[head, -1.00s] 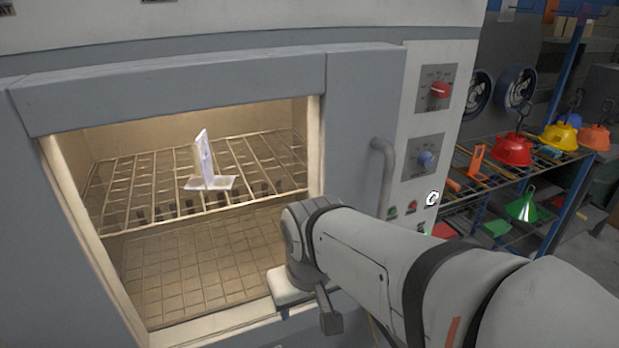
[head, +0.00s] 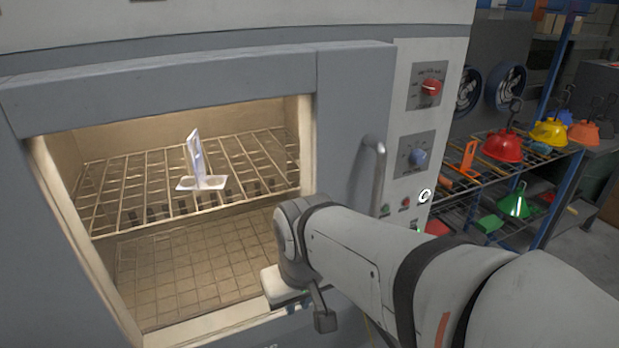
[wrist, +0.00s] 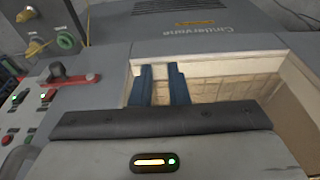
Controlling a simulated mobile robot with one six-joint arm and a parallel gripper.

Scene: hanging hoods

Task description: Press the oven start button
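The oven (head: 345,130) fills the left of the head view, its chamber open and lit. Its white control panel (head: 400,115) on the right carries a red knob, a blue knob and, low down, a small green button (head: 385,210) beside a red button (head: 405,202). I cannot read which is labelled start. My arm reaches in front of the chamber's lower right corner, left of and below the buttons; the fingers are hidden there. In the wrist view my gripper (wrist: 160,85) shows two dark blue fingers with a gap between them, empty, in front of the chamber. Lit buttons (wrist: 42,96) show at the left.
A white bracket-like part (head: 203,180) stands on the wire rack (head: 120,200) in the chamber. A vertical handle (head: 377,170) stands out between chamber and panel. Shelves with coloured hoods (head: 503,146) are at the right. The wrist view shows upside-down lettering (wrist: 188,27).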

